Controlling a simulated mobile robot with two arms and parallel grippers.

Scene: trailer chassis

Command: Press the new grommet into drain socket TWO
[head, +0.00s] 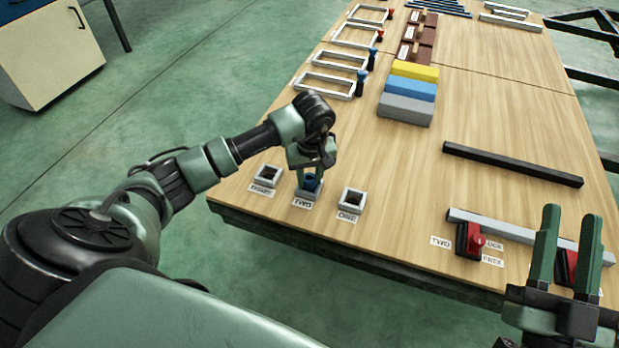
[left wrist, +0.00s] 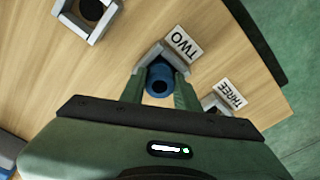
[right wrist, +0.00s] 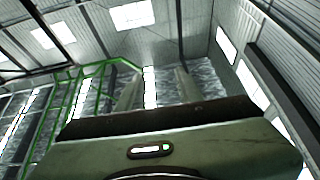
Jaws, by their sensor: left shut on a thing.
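My left gripper (head: 311,180) points down and is shut on the blue grommet (head: 310,184). The grommet stands upright at drain socket TWO (head: 307,194), a grey square frame. In the left wrist view the grommet (left wrist: 159,81) is between the fingers, with the socket (left wrist: 150,54) partly hidden behind it beside the TWO label (left wrist: 182,43). I cannot tell how deep the grommet sits in the socket. My right gripper (head: 567,240) is raised at the right, its fingers apart and nothing between them; the right wrist view shows only walls and roof.
Socket THREE (head: 267,176) and socket ONE (head: 351,201) stand close on either side. Red clamps (head: 470,240) and a grey bar (head: 520,232) lie near the right gripper. A black bar (head: 512,165), coloured blocks (head: 408,95) and several white frames (head: 332,83) lie farther back.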

